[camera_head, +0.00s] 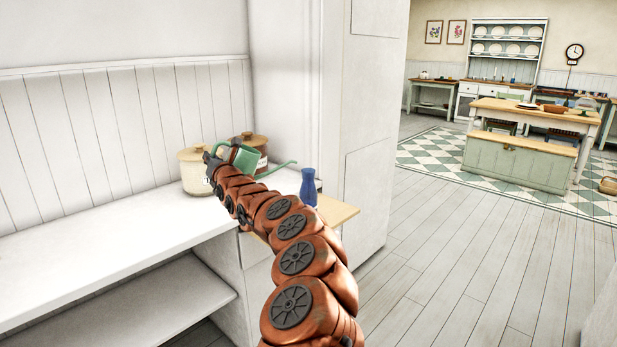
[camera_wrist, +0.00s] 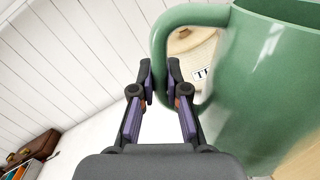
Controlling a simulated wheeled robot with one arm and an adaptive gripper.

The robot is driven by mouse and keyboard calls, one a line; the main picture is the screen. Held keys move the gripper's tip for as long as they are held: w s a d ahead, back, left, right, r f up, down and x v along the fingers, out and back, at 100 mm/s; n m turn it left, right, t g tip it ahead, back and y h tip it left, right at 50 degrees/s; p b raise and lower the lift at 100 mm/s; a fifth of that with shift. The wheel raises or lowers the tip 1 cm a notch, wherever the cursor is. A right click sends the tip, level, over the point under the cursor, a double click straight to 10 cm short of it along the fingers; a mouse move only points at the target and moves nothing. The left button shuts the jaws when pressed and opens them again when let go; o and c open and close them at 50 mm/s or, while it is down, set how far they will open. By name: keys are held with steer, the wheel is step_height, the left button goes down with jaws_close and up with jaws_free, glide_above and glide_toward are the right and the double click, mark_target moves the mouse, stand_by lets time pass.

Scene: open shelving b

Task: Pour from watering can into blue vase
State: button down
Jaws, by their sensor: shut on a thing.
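The green watering can (camera_head: 248,158) is at the back of the counter in the head view, its thin spout (camera_head: 280,170) pointing right toward the vase. In the wrist view its glossy body (camera_wrist: 262,90) fills the right side. My gripper (camera_wrist: 163,88) is shut on the can's looped handle (camera_wrist: 160,45). In the head view my arm hides part of the can, and I cannot tell whether the can touches the counter. The blue vase (camera_head: 308,186) stands upright to the right of the can, apart from the spout tip; my arm partly covers its base area.
The white counter (camera_head: 110,232) is clear on the left. A wooden board (camera_head: 338,213) juts out by the vase, near a white cabinet side (camera_head: 362,150). A brown case (camera_wrist: 36,147) shows in the wrist view.

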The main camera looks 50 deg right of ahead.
steer(key=a+f+n+b, duration=0.1)
steer(key=f+b, duration=0.3)
steer(key=b, duration=0.1)
steer(key=w+a+f+n+b, duration=0.1)
steer(key=f+n+b, duration=0.1)
steer(key=f+b, duration=0.2)
steer(key=w+a+f+n+g+b, duration=0.1)
steer(key=f+n+b, duration=0.1)
steer(key=f+b, duration=0.3)
steer(key=shift+a+y+b, duration=0.3)
steer(key=shift+a+b, duration=0.05)
steer(key=shift+b, duration=0.85)
step_height(320, 180, up, 6)
steer(key=p, duration=0.5)
steer(key=shift+p, duration=0.3)
